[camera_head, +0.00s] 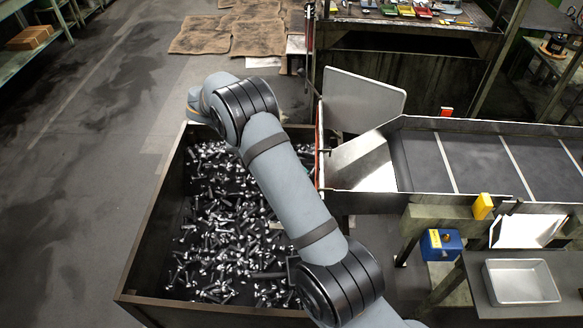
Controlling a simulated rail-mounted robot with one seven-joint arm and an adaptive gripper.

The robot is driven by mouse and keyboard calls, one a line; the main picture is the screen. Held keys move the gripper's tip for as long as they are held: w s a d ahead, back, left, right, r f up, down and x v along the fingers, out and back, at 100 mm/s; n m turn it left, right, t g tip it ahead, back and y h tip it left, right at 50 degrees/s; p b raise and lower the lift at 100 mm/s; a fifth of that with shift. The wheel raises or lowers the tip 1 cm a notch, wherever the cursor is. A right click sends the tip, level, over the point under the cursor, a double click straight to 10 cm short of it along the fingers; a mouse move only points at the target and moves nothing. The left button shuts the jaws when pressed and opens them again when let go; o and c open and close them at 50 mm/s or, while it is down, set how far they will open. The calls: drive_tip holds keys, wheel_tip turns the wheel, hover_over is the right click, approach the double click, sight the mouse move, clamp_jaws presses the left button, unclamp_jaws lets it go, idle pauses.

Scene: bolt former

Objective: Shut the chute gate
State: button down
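The chute (465,160) is a dark conveyor-like trough with pale cross bars, running in from the right. Its bare metal mouth (362,168) ends at the bin's right side. A flat grey plate (362,100), which looks like the chute gate, stands at the far side of the mouth. It appears swung open, with the metal floor of the mouth in plain sight. My arm (290,185) reaches up and left over the bin, left of the plate and apart from it. My gripper is hidden; I cannot make out its fingers.
A large dark bin (150,225) full of loose bolts (225,240) lies under my arm. A yellow block (482,206) sits on the chute's near side. A blue box (440,244) and a metal tray (520,281) are at lower right. The floor at left is clear.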

drive_tip(key=shift+w+r, duration=0.1)
drive_tip(key=shift+w, duration=0.15)
drive_tip(key=c, duration=1.9)
unclamp_jaws()
drive_tip(key=shift+o, duration=1.3)
drive_tip(key=shift+o, duration=0.5)
drive_tip(key=shift+s, duration=0.15)
drive_tip(key=v, duration=1.1)
drive_tip(key=shift+a+r, duration=0.25)
drive_tip(key=shift+a, duration=0.05)
